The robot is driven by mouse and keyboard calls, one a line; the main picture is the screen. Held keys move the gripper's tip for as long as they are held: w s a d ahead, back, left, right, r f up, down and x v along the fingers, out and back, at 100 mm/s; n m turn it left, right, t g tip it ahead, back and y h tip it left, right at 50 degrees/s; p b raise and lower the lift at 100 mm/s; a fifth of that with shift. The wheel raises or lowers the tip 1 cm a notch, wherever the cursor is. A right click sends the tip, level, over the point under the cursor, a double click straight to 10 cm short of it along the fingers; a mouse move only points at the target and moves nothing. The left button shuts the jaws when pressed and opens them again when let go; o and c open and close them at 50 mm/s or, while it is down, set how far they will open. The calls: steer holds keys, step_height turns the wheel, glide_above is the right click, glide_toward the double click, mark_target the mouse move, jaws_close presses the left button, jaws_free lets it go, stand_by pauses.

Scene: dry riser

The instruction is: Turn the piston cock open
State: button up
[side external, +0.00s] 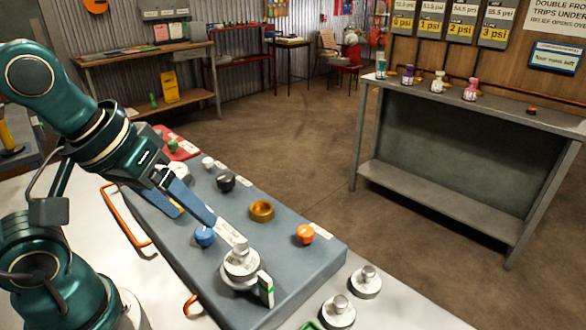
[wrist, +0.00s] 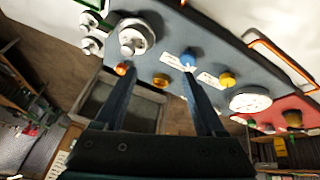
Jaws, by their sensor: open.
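A blue-grey panel (side external: 290,253) carries several knobs. I cannot read their small labels, so I cannot tell for certain which is the piston cock. A blue knob (side external: 204,236) sits near the silver piston stack (side external: 241,264), with a brass knob (side external: 261,211) and an orange knob (side external: 305,234) to its right. My gripper (side external: 197,219) is open and empty, its long blue fingers angled down above the panel near the blue knob. In the wrist view the blue knob (wrist: 188,60) shows beside the right fingertip, and the silver piston stack (wrist: 135,38) lies beyond the left one.
A black knob (side external: 226,182) and a red plate (side external: 180,146) with a green knob lie farther back. Loose silver weights (side external: 339,310) stand on the white bench right of the panel. An orange handle (side external: 124,216) runs along the left edge. A grey table (side external: 450,115) stands beyond.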

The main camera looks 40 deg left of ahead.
mark_target(204, 230)
steer(key=w+a+f+n+g, duration=0.1)
steer(key=n, duration=0.3)
steer(key=w+a+f+n+g, duration=0.1)
steer(key=w+a+n+g, duration=0.1)
steer(key=n, duration=0.2)
steer(key=w+a+f+n+g, duration=0.1)
steer(key=a+f+n, duration=0.1)
steer(key=n, duration=0.1)
steer(key=shift+w+a+n+g, duration=0.2)
steer(key=shift+w+n+g, duration=0.2)
steer(key=shift+a+f, duration=0.2)
steer(key=shift+f, duration=2.75)
jaws_close()
